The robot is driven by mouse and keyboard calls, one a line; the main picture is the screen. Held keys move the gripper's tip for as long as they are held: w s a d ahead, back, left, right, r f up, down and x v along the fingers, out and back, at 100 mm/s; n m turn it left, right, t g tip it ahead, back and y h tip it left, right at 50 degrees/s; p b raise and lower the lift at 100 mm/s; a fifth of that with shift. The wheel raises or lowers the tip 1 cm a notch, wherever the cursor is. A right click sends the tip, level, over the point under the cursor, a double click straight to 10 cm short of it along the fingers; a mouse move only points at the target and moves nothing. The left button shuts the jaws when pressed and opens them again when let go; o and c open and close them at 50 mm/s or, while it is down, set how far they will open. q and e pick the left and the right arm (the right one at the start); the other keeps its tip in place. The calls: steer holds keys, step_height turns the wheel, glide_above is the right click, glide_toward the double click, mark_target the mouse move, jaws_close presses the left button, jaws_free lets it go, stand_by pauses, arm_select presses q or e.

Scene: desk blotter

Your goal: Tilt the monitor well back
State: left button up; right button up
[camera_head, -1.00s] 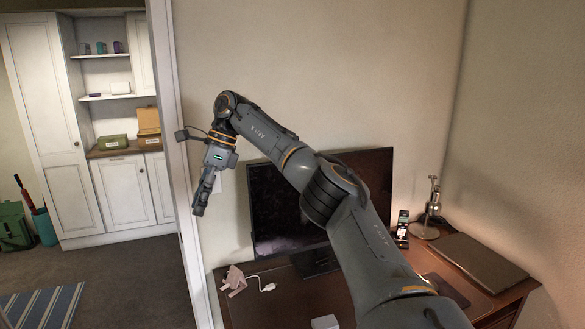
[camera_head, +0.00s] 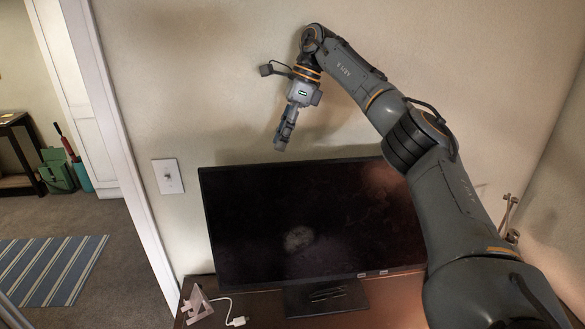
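The monitor (camera_head: 300,220) is a wide black screen on a dark stand (camera_head: 326,298), standing on the brown desk near the wall. Its right edge is hidden behind my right arm. My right gripper (camera_head: 280,143) hangs above the monitor's top edge, left of its middle, pointing down. It appears apart from the monitor. The fingers are seen edge-on and small, so I cannot tell whether they are open or shut. My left gripper is not in view.
A pinkish stand (camera_head: 197,305) and a white cable plug (camera_head: 238,321) lie on the desk (camera_head: 265,308) left of the monitor stand. A light switch (camera_head: 168,176) is on the wall. A metal lamp-like object (camera_head: 511,215) stands at right, partly behind my arm.

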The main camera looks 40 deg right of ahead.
mark_target(261, 186)
steer(key=shift+s+a+f, duration=0.25)
steer(key=shift+a+f, duration=0.1)
steer(key=shift+a, duration=0.35)
steer(key=a+f, duration=0.1)
steer(key=a+f+p, duration=0.1)
steer(key=shift+w+a+f, duration=0.1)
steer(key=shift+w+f, duration=0.25)
steer(key=shift+f, duration=0.05)
steer(key=p+x, duration=0.1)
steer(key=x, duration=0.4)
steer(key=p+x, duration=0.1)
steer(key=x, duration=0.2)
steer(key=shift+d+f+p, duration=0.2)
steer(key=shift+d+p, duration=0.15)
steer(key=shift+d, duration=0.05)
steer(key=shift+a+f, duration=0.15)
steer(key=shift+f, duration=0.2)
jaws_close()
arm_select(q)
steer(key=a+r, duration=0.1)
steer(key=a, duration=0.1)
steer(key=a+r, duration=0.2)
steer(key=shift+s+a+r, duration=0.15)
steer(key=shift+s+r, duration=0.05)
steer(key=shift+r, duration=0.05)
